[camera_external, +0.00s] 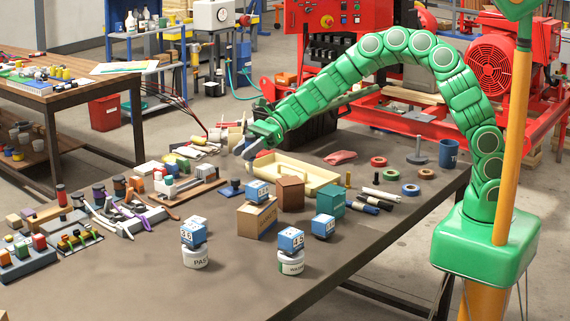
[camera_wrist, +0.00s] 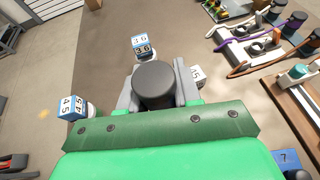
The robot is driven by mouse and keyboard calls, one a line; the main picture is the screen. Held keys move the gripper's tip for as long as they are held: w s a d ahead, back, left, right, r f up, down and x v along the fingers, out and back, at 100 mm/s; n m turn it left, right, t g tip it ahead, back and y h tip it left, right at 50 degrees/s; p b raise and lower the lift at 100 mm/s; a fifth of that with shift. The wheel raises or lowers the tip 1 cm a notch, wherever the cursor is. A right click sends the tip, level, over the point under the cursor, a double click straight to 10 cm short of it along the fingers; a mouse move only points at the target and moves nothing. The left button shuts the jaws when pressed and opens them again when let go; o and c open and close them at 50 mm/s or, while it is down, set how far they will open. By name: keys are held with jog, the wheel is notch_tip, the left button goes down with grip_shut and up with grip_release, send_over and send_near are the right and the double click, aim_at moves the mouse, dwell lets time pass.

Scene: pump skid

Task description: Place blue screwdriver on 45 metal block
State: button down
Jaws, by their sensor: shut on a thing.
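My gripper (camera_wrist: 153,92) is shut on a dark, round-ended thing (camera_wrist: 153,80), seen nearly end-on in the wrist view. I cannot tell whether it is the blue screwdriver; its lower part is hidden. In the external view my gripper (camera_external: 249,147) is above the far side of the table, and what it holds is unclear.
A block marked 36 (camera_external: 193,235) stands on another white can (camera_external: 196,258). Other numbered blocks (camera_external: 323,226) (camera_external: 258,192) and a cardboard box (camera_external: 257,216) are near. A cream tray (camera_external: 320,180) lies behind.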

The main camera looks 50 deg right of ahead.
jog(key=s+a+r, duration=0.1)
jog(key=a, duration=0.4)
jog(key=shift+w+a+f, duration=1.5)
jog(key=shift+w+f, duration=0.3)
jog(key=shift+f, duration=0.35)
jog(key=shift+w+a+f, duration=1.5)
jog(key=shift+w+f, duration=0.3)
jog(key=shift+f, duration=0.35)
jog(key=shift+w+a+f, duration=1.5)
jog(key=shift+w+f, duration=0.3)
jog(key=shift+f, duration=0.35)
jog(key=shift+f, duration=0.15)
jog(key=c, duration=0.8)
grip_release()
